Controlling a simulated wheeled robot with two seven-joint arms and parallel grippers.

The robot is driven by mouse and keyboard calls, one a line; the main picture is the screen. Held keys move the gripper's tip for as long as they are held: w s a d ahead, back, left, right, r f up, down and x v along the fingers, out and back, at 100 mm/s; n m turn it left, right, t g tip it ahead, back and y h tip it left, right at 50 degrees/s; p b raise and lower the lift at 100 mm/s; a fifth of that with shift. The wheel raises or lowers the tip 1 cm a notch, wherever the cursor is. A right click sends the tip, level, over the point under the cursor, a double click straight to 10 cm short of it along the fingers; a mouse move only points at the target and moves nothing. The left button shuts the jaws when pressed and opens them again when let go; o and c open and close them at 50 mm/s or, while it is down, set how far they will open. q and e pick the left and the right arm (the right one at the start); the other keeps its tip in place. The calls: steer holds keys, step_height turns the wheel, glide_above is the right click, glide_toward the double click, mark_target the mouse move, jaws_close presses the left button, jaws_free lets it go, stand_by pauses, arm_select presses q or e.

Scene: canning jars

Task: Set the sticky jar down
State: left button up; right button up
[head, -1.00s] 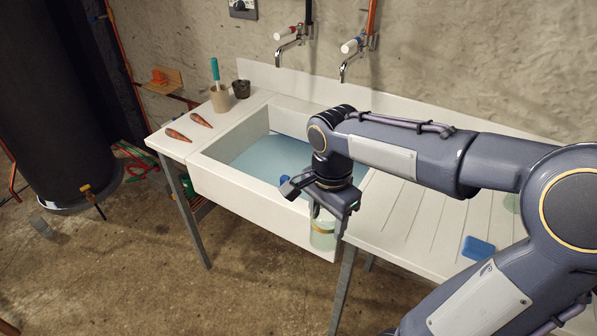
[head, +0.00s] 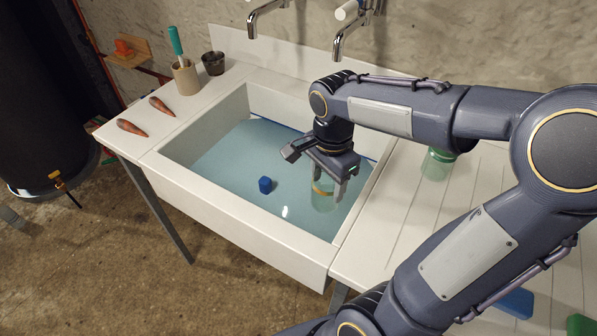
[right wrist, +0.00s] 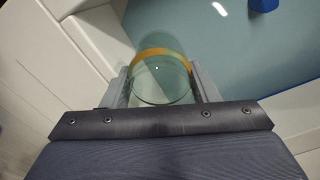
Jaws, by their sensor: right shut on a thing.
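The sticky jar (head: 322,198) is clear greenish glass with an orange-brown band around it. My right gripper (head: 330,185) is shut on it and holds it upright over the right part of the sink (head: 215,222), which holds blue water. In the right wrist view the jar (right wrist: 162,85) sits between the two fingers of the gripper (right wrist: 162,90), its round rim facing the camera. I cannot tell whether the jar's bottom touches the water. My left gripper is not in view.
A blue block (head: 265,185) is in the sink, left of the jar. Another glass jar (head: 437,165) stands on the ridged drainboard (head: 385,215). A blue sponge (head: 515,303) lies nearer on the right. Taps hang above the back.

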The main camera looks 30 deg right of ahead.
steer(key=w+d+f, duration=0.2)
steer(key=w+f, duration=0.1)
steer(key=f, duration=0.1)
steer(key=w+d+f, duration=0.3)
steer(key=w+f, duration=0.1)
steer(key=w+d+f, duration=0.2)
steer(key=w+f, duration=0.1)
steer(key=f, duration=0.1)
steer(key=shift+w+d+f, duration=0.2)
steer(key=shift+d, duration=0.05)
steer(key=shift+f, duration=0.2)
steer(key=o, duration=1.1)
steer(key=shift+r, duration=0.1)
